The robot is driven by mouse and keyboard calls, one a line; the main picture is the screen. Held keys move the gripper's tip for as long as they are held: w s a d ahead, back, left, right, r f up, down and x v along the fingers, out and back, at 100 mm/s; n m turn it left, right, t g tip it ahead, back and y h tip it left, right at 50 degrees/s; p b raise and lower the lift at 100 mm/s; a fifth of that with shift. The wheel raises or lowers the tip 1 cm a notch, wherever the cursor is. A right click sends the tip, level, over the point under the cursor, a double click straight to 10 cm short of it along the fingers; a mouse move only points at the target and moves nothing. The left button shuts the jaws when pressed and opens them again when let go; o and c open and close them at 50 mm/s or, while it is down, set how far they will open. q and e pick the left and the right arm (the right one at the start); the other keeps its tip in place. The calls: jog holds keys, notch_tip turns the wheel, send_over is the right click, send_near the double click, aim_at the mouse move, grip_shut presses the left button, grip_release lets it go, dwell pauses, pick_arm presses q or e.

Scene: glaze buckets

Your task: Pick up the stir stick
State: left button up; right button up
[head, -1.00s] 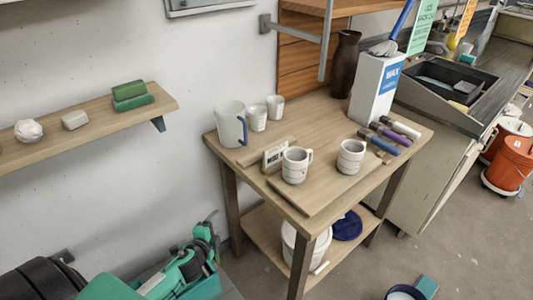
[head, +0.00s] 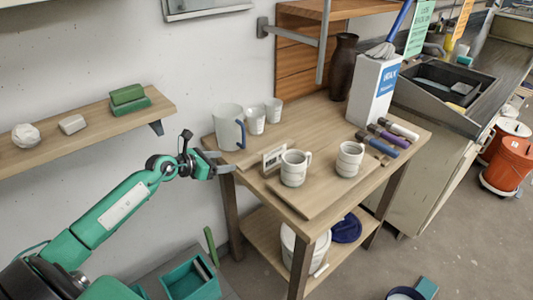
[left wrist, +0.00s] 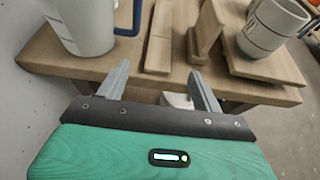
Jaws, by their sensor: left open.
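I cannot say for sure which thing is the stir stick. A flat pale wooden strip (left wrist: 161,38) lies on the table beside the sign stand in the left wrist view. A green upright stick (head: 210,246) stands by the teal box at the lower left of the head view. My left gripper (head: 222,161) is at the table's left edge, below the big mug. Its fingers (left wrist: 158,72) are apart with nothing between them, pointing toward the wooden strip. My right gripper is not in view.
The big blue-handled mug (head: 229,127), a small sign (head: 274,156) and two cups (head: 294,168) (head: 350,158) stand on the wooden table (head: 312,118). A wax box (head: 374,88) stands behind. A white bucket (head: 290,244) is on the lower shelf.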

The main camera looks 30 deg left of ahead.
pick_arm(q)
send_near(251, 160)
jog(key=w, duration=0.2)
jog(key=shift+w+d+f+p, duration=0.25)
jog(key=shift+w+d+p, duration=0.15)
jog(key=shift+d, duration=0.2)
jog(key=x, duration=0.2)
jog(key=p+x, duration=0.1)
jog(key=x, duration=0.1)
jog(key=shift+f, duration=0.35)
jog(key=shift+w+f, duration=0.1)
jog(key=shift+f, duration=0.05)
jog(key=shift+c, duration=0.5)
jog(key=c, duration=1.1)
jog(key=shift+c, duration=0.4)
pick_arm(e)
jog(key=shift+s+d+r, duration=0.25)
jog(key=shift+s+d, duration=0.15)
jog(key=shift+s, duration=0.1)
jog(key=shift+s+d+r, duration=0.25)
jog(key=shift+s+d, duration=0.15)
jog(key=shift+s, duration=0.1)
